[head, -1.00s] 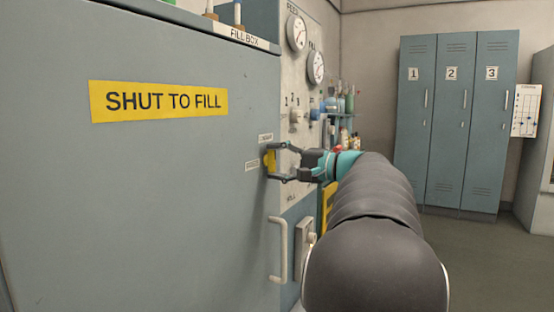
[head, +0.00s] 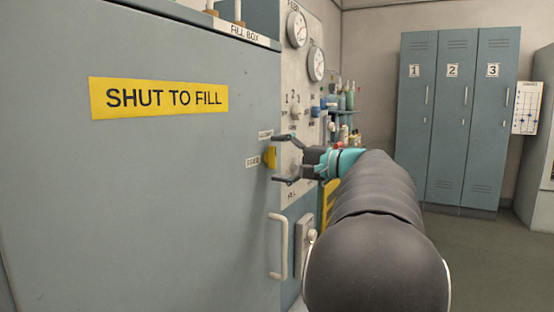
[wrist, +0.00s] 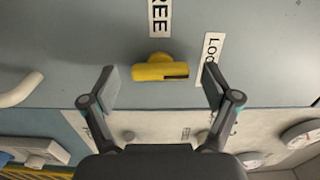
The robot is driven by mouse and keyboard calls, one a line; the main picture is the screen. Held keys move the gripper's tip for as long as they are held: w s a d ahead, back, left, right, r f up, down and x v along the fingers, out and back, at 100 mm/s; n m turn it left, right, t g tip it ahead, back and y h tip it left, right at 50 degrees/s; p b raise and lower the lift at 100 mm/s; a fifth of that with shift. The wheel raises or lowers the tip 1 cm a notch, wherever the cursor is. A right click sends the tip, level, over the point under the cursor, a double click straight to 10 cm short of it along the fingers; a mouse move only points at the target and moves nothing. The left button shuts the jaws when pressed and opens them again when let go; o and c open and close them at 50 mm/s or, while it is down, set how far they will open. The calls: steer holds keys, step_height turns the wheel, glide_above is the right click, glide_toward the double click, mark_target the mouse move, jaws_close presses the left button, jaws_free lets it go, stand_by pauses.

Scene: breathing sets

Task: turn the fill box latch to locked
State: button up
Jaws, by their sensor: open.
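The yellow latch (head: 270,157) sits near the right edge of the grey fill box door (head: 150,200). In the wrist view the latch (wrist: 155,72) lies crosswise, its dark-marked end toward the LOCKED label (wrist: 212,52). The FREE label (wrist: 159,16) is off its side, square to the bar. In the head view the bar stands upright, with the upper label (head: 265,135) above and the FREE label (head: 253,161) left. My gripper (head: 277,160) is open, just right of the latch. In the wrist view its fingertips (wrist: 161,84) flank the latch without visible contact.
A pale door handle (head: 278,247) is below the latch. A panel with gauges (head: 297,31) and knobs stands right of the door. Lockers (head: 457,120) are at the back, with open floor (head: 480,260) before them.

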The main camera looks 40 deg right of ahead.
steer(key=v, duration=1.1)
steer(key=shift+s, duration=0.25)
